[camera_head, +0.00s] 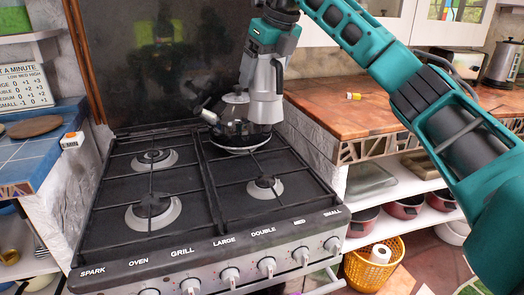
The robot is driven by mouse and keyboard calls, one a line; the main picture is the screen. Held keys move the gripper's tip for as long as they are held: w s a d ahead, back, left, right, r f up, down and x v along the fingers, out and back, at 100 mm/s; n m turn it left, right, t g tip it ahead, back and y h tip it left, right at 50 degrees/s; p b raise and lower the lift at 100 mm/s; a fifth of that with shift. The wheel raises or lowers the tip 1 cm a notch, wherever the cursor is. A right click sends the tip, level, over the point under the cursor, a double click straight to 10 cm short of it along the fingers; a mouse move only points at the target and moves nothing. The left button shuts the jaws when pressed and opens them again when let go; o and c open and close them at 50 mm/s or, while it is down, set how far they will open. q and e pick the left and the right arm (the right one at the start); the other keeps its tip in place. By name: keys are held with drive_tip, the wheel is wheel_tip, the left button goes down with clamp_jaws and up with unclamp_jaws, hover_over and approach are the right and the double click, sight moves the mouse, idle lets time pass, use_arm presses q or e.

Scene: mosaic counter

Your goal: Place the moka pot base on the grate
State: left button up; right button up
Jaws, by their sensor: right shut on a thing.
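My right gripper (262,112) points down over the back right burner of the stove, shut on the moka pot base. The moka pot base (232,110) looks dark with a grey, rounded upper part, and a black handle sticks out to the left. It is upright, just above or touching the grate (205,165) at the back right burner; I cannot tell which. The gripper hides its right side. The black grate spans the stove top, and the other burners in view are bare. My left gripper is not in view.
A dark panel (150,60) rises behind the stove. A wooden counter (345,115) with a small yellow item (354,96) is on the right. A blue-tiled counter (40,150) is on the left. Knobs (267,265) line the stove front. The front burners are clear.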

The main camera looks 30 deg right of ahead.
sight(276, 103)
wheel_tip(276, 103, down, 10)
drive_tip(key=shift+f+b, duration=0.15)
drive_tip(key=shift+b, duration=0.95)
wheel_tip(276, 103, down, 5)
drive_tip(key=shift+f+b, duration=0.15)
drive_tip(key=shift+b, duration=0.4)
drive_tip(key=shift+f, duration=0.1)
drive_tip(key=o, duration=1.2)
drive_tip(key=shift+f, duration=0.15)
drive_tip(key=o, duration=0.3)
drive_tip(key=p+v, duration=0.2)
drive_tip(key=v, duration=1)
